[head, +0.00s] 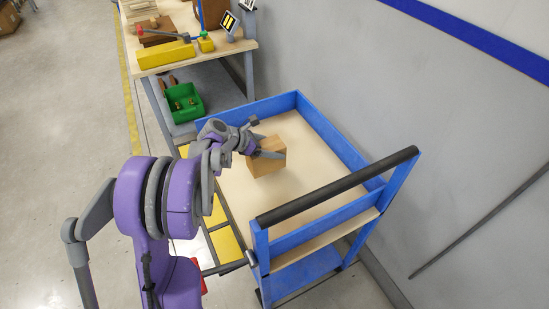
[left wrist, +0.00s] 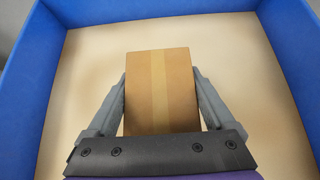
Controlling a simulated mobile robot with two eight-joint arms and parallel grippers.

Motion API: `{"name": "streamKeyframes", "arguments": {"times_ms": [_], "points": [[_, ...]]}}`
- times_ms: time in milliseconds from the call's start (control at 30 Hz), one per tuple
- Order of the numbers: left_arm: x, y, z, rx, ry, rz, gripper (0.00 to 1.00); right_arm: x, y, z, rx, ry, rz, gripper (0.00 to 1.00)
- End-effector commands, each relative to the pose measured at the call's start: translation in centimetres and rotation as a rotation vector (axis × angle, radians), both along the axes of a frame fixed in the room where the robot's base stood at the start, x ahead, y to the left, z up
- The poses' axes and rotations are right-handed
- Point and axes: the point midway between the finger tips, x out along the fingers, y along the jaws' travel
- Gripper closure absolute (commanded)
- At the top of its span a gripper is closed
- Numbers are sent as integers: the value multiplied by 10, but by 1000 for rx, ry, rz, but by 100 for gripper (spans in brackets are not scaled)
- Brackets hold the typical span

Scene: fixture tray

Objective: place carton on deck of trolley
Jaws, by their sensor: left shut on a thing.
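The carton (head: 267,157) is a small brown box with a lighter tape strip. My left gripper (head: 259,146) is shut on it, with one finger on each side. In the left wrist view the carton (left wrist: 161,90) sits between the two grey fingers (left wrist: 160,105). The trolley has a blue frame and a pale wooden deck (head: 300,190). The carton is over the deck, inside the blue rim. I cannot tell whether its underside touches the deck. My right gripper is not in view.
The trolley's black handle bar (head: 338,187) stands raised at the near right. A workbench (head: 185,52) with a yellow block and tools is beyond the trolley, and a green bin (head: 182,103) is on its lower shelf. A grey wall runs along the right. Deck room around the carton is clear.

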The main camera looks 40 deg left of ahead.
Motion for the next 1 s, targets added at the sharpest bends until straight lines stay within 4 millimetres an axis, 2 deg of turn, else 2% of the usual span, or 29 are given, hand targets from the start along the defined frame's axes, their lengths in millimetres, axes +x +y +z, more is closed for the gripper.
{"name": "streamKeyframes", "arguments": {"times_ms": [167, 367, 700, 733, 800, 1000], "points": [[0, 0, -14, 0, -1, 0, 99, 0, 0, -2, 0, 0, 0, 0], [1, 0, -40, -1, -2, 0, 99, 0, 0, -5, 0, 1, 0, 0], [0, -1, -44, -1, -2, 0, 99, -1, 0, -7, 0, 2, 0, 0], [0, -1, -44, 0, -1, 0, 9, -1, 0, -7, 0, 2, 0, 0], [0, -1, -44, 0, -1, 0, 0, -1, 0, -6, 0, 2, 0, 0], [0, -1, -43, 0, -1, 0, 0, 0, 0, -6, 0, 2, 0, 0]]}}
